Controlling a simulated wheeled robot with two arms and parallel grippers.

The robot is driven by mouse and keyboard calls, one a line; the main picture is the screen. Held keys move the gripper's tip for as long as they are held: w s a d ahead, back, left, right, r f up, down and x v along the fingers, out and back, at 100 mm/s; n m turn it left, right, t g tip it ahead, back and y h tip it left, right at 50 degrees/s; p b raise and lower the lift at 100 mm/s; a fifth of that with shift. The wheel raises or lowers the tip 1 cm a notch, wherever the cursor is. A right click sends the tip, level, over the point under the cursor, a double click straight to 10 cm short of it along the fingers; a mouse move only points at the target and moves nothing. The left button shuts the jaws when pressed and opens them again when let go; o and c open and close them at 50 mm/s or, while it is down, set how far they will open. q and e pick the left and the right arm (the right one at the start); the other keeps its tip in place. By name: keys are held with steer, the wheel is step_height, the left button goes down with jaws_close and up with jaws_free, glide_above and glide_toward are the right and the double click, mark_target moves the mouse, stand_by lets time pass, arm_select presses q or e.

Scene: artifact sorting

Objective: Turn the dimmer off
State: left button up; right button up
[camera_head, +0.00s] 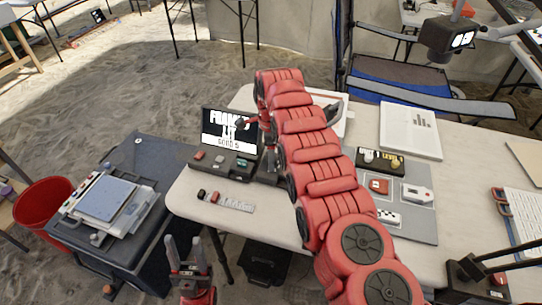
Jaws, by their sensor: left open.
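I cannot tell for sure which thing is the dimmer. A dark control console (204,168) with small red, grey and green controls stands on the table below a lit screen (222,140). A dark box with two round knobs (380,160) stands on the grey mat to the right. My left gripper (188,255) is open and empty in front of the table, pointing up, well apart from both. My right arm crosses the table; its gripper (262,117) is by the screen's right edge, partly hidden by the arm, so its jaws are unclear.
The table (275,222) also holds a small strip with red and dark pieces (226,201), a grey mat (424,226) with several devices, and a white panel (410,132). A dark case (155,228) and a red bucket (40,208) stand left. A blue chair (400,78) is behind.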

jaws_close()
